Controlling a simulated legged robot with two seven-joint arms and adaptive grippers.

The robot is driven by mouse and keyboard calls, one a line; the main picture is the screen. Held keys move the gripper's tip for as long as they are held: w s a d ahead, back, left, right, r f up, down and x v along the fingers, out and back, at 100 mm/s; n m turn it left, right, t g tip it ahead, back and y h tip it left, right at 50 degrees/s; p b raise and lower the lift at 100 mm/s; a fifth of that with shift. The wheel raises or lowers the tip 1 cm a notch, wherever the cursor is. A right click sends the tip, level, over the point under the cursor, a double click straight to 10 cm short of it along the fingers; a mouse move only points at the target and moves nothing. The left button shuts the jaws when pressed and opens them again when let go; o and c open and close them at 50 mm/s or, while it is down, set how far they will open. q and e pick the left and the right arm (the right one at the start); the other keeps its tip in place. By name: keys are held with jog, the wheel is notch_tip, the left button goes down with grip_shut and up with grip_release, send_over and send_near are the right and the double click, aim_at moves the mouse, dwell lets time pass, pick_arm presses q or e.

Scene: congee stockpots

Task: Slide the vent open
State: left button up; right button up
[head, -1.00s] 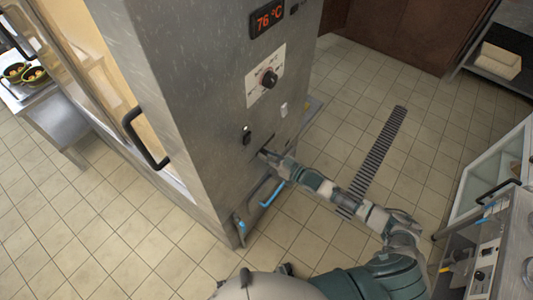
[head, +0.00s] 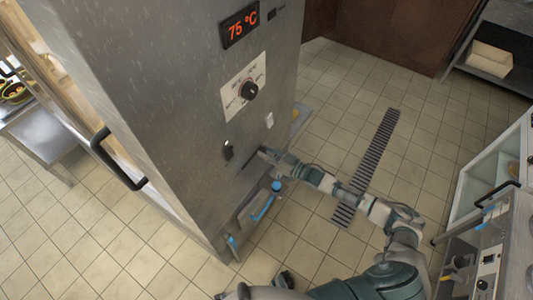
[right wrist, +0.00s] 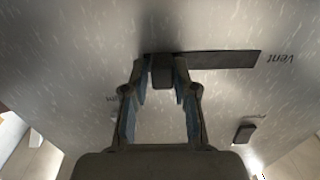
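The vent's dark slider knob (right wrist: 162,72) sits at the left end of a black slot (right wrist: 222,60) in the steel cabinet face in the right wrist view. The word "Vent" (right wrist: 280,58) is printed beyond the slot's right end. In the head view, my right gripper (head: 266,154) reaches the lower part of the cabinet's front (head: 180,70) and hides most of the vent.
Above the vent are a rotary dial (head: 249,91) and a display (head: 240,25) reading 75 °C. A black switch (head: 228,150) is left of my gripper. A blue handle (head: 264,206) lies below. Tiled floor is free to the right, with a drain grate (head: 370,165).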

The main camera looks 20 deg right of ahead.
jog(key=shift+o, duration=1.4)
jog(key=shift+w+d, duration=0.2)
jog(key=shift+d, duration=0.2)
jog(key=shift+s+a, duration=0.15)
jog(key=shift+a, duration=0.25)
jog(key=v, duration=1.1)
jog(key=shift+s+d, duration=0.25)
jog(key=shift+d, duration=0.1)
jog(key=shift+d+f, duration=0.15)
